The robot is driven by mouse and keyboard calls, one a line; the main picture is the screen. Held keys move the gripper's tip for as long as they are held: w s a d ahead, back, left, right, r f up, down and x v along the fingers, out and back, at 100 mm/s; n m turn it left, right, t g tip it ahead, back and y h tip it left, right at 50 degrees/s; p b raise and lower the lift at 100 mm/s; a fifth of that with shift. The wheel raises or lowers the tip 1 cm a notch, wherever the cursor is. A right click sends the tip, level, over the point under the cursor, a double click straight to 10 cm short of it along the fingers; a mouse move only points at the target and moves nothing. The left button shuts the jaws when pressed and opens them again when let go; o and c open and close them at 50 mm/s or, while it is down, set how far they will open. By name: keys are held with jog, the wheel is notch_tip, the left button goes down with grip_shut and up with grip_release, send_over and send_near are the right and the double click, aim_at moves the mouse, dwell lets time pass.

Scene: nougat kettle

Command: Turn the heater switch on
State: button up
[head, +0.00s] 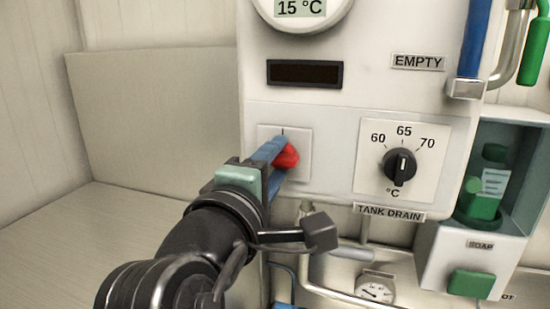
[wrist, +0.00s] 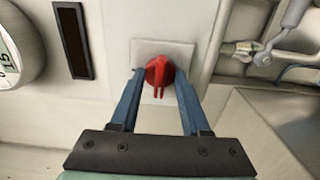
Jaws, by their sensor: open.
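The heater switch is a red rotary knob (head: 288,155) on a pale square plate (head: 303,141) at the lower left of the white heater panel. In the wrist view the red knob (wrist: 159,73) sits between the two blue fingers of my gripper (wrist: 157,84), its raised grip running roughly parallel to them. My gripper (head: 281,155) is open, with the fingers apart on either side of the knob and visible gaps in the wrist view. In the head view the fingers cover the knob's left part. Whether a fingertip touches the plate cannot be told.
A black temperature dial (head: 399,166) marked 60, 65, 70 is right of the switch. A dark display (head: 305,73) and a gauge reading 15 °C (head: 300,8) are above. Pipes (head: 340,270) run below. A soap holder (head: 470,255) is at right.

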jog(key=shift+c, duration=0.2)
grip_shut()
dwell(0.3)
jog(key=m, duration=0.4)
jog(key=shift+m+b, duration=0.3)
jog(key=shift+b, duration=0.1)
jog(key=m+b, duration=0.1)
jog(key=m, duration=0.3)
jog(key=shift+a+f+m, duration=0.1)
jog(key=shift+m, duration=0.2)
jog(key=m+b, duration=0.1)
jog(key=m, duration=0.3)
jog(key=shift+m+b, duration=0.95)
jog(key=shift+m, duration=1.45)
